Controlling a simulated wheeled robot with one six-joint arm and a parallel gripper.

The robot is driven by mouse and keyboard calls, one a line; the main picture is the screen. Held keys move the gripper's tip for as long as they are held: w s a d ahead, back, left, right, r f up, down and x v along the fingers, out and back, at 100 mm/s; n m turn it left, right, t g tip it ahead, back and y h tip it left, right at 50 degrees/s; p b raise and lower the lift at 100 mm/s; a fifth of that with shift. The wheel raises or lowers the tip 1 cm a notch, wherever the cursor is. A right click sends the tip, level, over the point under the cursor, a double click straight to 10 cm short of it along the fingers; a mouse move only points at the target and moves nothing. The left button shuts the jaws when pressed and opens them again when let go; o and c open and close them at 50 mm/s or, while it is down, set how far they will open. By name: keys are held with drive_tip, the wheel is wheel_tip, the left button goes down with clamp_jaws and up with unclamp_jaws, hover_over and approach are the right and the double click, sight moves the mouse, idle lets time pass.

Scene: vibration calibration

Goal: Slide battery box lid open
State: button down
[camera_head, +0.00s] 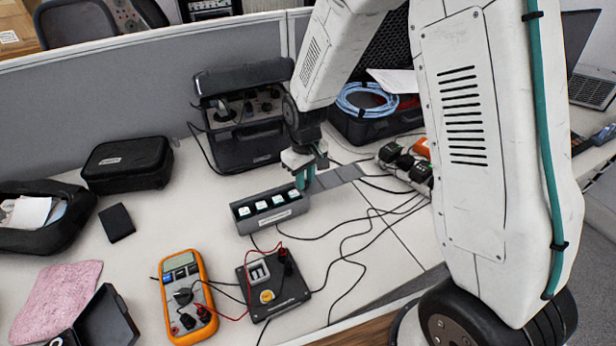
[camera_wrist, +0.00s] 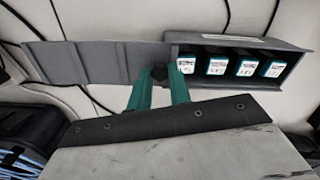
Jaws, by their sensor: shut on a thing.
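The grey battery box (camera_head: 284,221) stands on the desk with several white-and-teal batteries (camera_head: 262,206) lying in its open part. Its flat grey lid (camera_head: 337,177) sticks out past the box's right end in the head view. In the wrist view, the lid (camera_wrist: 103,62) extends to the left of the box (camera_wrist: 296,77), and the batteries (camera_wrist: 216,66) show side by side. My gripper (camera_head: 304,177) is at the box's right end. In the wrist view, its teal fingers (camera_wrist: 161,80) are shut on a small dark knob (camera_wrist: 159,72) at the lid's box-side end.
A yellow multimeter (camera_head: 187,295) and a black test box (camera_head: 270,284) stand in front, with cables across the desk. A dark equipment case (camera_head: 242,135) stands behind. Power plugs (camera_head: 405,163) lie to the right of the lid, close to its end.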

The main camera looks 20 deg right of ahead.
drive_tip(key=c, duration=1.3)
unclamp_jaws()
drive_tip(key=shift+r, duration=3.9)
